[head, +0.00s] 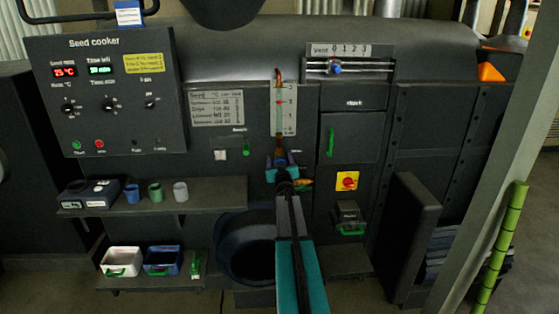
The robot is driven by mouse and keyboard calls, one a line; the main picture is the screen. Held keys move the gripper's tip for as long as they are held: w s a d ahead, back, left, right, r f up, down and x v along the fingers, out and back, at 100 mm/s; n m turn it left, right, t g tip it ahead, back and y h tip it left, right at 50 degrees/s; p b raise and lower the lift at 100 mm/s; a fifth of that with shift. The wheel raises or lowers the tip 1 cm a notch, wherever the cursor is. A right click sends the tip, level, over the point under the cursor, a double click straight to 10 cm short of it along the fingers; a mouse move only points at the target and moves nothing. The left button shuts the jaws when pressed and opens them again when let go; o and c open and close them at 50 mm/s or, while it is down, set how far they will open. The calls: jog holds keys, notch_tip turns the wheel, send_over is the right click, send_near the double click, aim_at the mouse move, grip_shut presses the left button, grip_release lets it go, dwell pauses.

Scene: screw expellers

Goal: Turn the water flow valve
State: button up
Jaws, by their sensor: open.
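My gripper (282,162) is open in the middle of the dark machine front, its teal fingers apart just below a vertical gauge (285,112) with a scale and a red mark. My arm comes up from the bottom edge and covers the panel below. A small orange and green part (304,185) shows just right of the gripper; I cannot tell whether it belongs to the water flow valve. No valve handle is clearly visible between the fingers, and I cannot tell whether they touch anything.
The Seed cooker panel (105,95) is at upper left. A shelf (225,194) with cups and a lower shelf with two bins stand at left. A red knob on a yellow plate (347,181), a green handle (331,142) and a vent slider (335,69) are at right.

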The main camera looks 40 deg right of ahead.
jog(key=c, duration=1.1)
jog(key=shift+r+m+p, duration=0.15)
jog(key=shift+m+p, duration=0.85)
jog(key=shift+m, duration=0.1)
jog(key=shift+m+p, duration=0.35)
jog(key=shift+m, duration=0.45)
jog(key=o, duration=1.1)
